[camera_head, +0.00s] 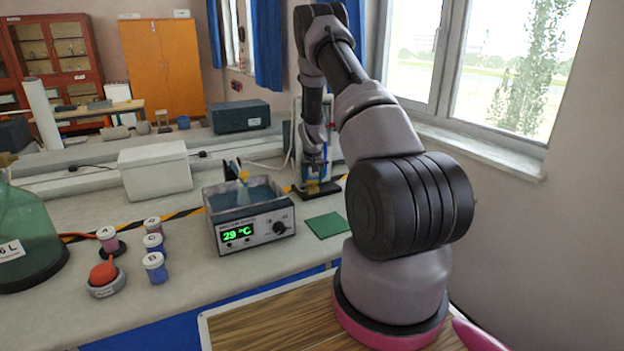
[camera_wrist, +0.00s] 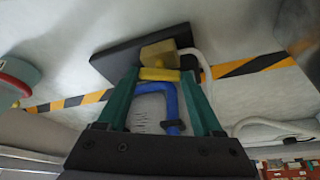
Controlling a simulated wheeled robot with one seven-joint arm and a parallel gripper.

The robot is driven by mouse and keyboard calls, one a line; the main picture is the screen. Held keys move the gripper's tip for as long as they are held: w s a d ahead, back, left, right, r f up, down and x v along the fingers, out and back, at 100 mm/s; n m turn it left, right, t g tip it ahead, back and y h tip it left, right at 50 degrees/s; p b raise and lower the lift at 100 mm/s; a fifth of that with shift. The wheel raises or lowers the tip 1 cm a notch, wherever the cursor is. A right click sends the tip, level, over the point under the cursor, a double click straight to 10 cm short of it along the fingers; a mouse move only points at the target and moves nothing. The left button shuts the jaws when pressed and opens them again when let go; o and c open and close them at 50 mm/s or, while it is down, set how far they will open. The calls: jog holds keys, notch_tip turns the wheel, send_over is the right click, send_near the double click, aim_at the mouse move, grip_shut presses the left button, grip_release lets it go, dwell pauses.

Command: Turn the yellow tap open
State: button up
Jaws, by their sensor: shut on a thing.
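The yellow tap (camera_wrist: 160,74) shows in the wrist view as a short yellow bar at the end of a bent blue pipe (camera_wrist: 171,102). The two green fingers of my gripper (camera_wrist: 161,80) stand on either side of the bar and are shut on it. A tan-yellow block (camera_wrist: 160,52) sits just beyond, above a dark base plate (camera_wrist: 112,62). In the head view the dark base (camera_head: 318,190) stands on the bench behind the green mat, and my arm reaches down to it. My arm and gripper hide most of the tap there.
A water bath (camera_head: 254,232) reading 29 °C holds a flask (camera_head: 243,188) left of the tap. A green mat (camera_head: 327,225) lies in front. A white box (camera_head: 155,172), several small jars and a large green bottle (camera_head: 28,235) stand farther left. The window wall is close on the right.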

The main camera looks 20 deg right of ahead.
jog(key=shift+d+n+t+y, duration=0.15)
jog(key=shift+n+y, duration=0.3)
jog(key=shift+n, duration=0.8)
jog(key=shift+d+n+t+y, duration=0.15)
jog(key=shift+n+y, duration=0.3)
jog(key=shift+n, duration=0.8)
jog(key=shift+a, duration=0.1)
jog(key=o, duration=1.4)
jog(key=shift+c, duration=0.2)
jog(key=v, duration=1.1)
jog(key=shift+f, duration=0.1)
